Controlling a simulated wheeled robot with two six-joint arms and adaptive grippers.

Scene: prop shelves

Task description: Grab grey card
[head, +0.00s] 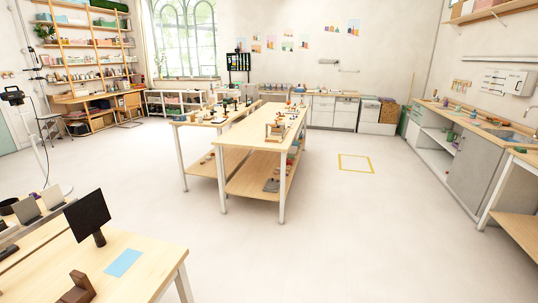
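Neither of my grippers is in view. No thing in view is clearly marked as the grey card. I cannot tell which of these, if any, is the card.
A light blue flat sheet (123,262) and a brown wooden block (78,290) lie on the near table. A long two-level workbench (250,132) with small props stands mid-room. A yellow floor square (355,163) lies to its right. The pale floor between is clear.

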